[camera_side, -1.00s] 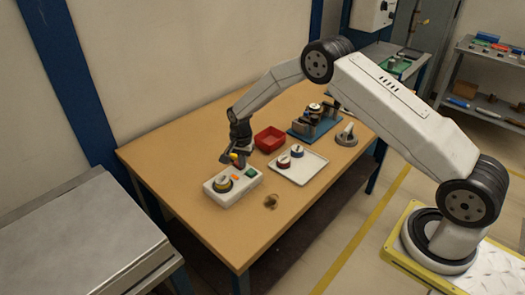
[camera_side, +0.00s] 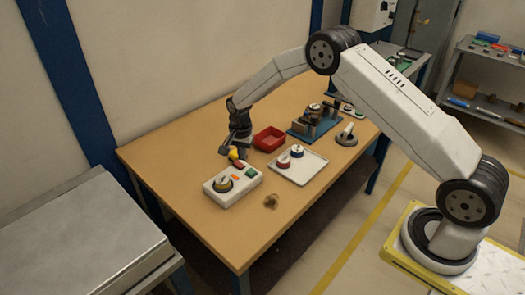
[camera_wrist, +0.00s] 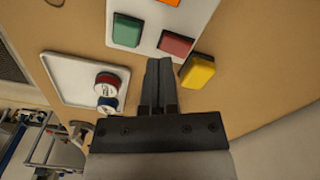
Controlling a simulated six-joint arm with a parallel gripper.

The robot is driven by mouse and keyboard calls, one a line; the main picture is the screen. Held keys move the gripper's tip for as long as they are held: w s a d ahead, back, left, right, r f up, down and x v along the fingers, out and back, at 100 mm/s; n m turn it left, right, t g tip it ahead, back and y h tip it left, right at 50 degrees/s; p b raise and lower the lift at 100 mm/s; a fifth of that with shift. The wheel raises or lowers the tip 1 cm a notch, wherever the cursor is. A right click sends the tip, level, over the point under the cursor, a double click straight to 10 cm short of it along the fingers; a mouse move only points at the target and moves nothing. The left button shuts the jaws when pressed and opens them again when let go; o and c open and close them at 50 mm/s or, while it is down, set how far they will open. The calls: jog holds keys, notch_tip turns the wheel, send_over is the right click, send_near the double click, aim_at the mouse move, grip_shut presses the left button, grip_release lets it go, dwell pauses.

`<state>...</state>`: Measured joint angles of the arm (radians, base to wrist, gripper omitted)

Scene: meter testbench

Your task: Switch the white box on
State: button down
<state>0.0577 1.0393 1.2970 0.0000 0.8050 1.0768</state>
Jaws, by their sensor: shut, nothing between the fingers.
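The white box (camera_side: 246,190) lies at the near left of the table. It carries a round dark-and-yellow knob (camera_side: 222,184), an orange patch (camera_side: 236,177), a green button (camera_side: 250,172) and a red button (camera_side: 239,164). In the wrist view, the white box (camera_wrist: 150,32) shows the green button (camera_wrist: 127,30), red button (camera_wrist: 176,43) and part of the orange patch (camera_wrist: 170,2). A yellow block (camera_wrist: 197,71) is beside the box, near the red button. My gripper (camera_wrist: 160,62) is shut and empty, above the box's button end and apart from the buttons.
A white tray (camera_side: 311,170) with a red and a blue-topped round piece lies right of the box. A red bin (camera_side: 269,139) and a blue-based fixture (camera_side: 314,127) stand behind. A small brown item (camera_side: 271,201) lies in front. The table's left part is clear.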

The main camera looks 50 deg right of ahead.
aim_at(244, 170)
jog(key=shift+r, duration=0.1)
jog(key=shift+r, duration=1.4)
jog(key=s+a+r+n+t, duration=0.1)
jog(key=s+r+n, duration=0.2)
jog(key=s, duration=0.6)
jog(key=s+a+r+n, duration=0.1)
jog(key=s+r+n, duration=0.2)
jog(key=s, duration=0.6)
jog(key=s+a+r+n+t, duration=0.1)
jog(key=s+r+n, duration=0.3)
jog(key=s+n, duration=0.3)
jog(key=shift+s+t, duration=0.3)
jog(key=shift+s, duration=0.85)
